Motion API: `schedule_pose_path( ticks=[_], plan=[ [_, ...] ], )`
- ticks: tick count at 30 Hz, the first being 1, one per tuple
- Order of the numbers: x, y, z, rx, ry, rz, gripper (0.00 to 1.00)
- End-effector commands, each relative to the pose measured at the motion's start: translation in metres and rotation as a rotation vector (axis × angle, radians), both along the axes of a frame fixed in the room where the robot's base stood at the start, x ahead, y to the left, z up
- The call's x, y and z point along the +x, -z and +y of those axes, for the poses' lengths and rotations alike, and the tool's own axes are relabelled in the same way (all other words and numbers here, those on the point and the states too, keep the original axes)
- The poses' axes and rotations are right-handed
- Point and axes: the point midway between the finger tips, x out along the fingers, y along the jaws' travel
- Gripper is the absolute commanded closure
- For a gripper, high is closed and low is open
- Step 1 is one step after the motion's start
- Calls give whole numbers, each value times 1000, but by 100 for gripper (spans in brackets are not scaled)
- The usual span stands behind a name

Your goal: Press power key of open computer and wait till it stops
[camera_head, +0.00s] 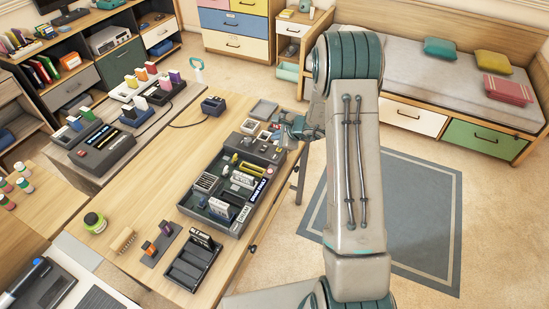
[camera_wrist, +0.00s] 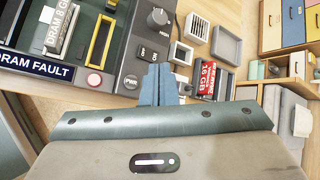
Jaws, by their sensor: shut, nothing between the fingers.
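The open computer (camera_head: 213,214) is a dark grey open case with parts and modules inside, on the wooden desk. In the wrist view its control panel (camera_wrist: 127,62) shows a round grey key marked PWR (camera_wrist: 131,82), ON and OFF markings above it, and a black knob (camera_wrist: 158,19). A pink round light or button (camera_wrist: 94,79) sits left of the PWR key, by a "DRAM FAULT" label (camera_wrist: 40,66). My gripper (camera_wrist: 159,70) is shut and empty, its blue fingertips just right of the PWR key. Contact cannot be told. In the head view my gripper (camera_head: 293,124) is at the computer's far right end.
Small trays (camera_wrist: 227,45) and a red 16 GB module (camera_wrist: 207,78) lie right of my fingers. A second dark device (camera_head: 103,145) stands at the desk's left. Floor with a rug (camera_head: 420,200) is right.

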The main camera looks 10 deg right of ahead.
Motion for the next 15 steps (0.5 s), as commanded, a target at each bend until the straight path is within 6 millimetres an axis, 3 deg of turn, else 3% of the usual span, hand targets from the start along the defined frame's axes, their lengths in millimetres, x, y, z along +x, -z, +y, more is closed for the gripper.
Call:
schedule_pose_path(
  ticks=[9, 15],
  plan=[
    [0, 50, 0, 0, 1, 2, 100],
    [0, 68, 0, -1, 0, -1, 100]
  ],
)
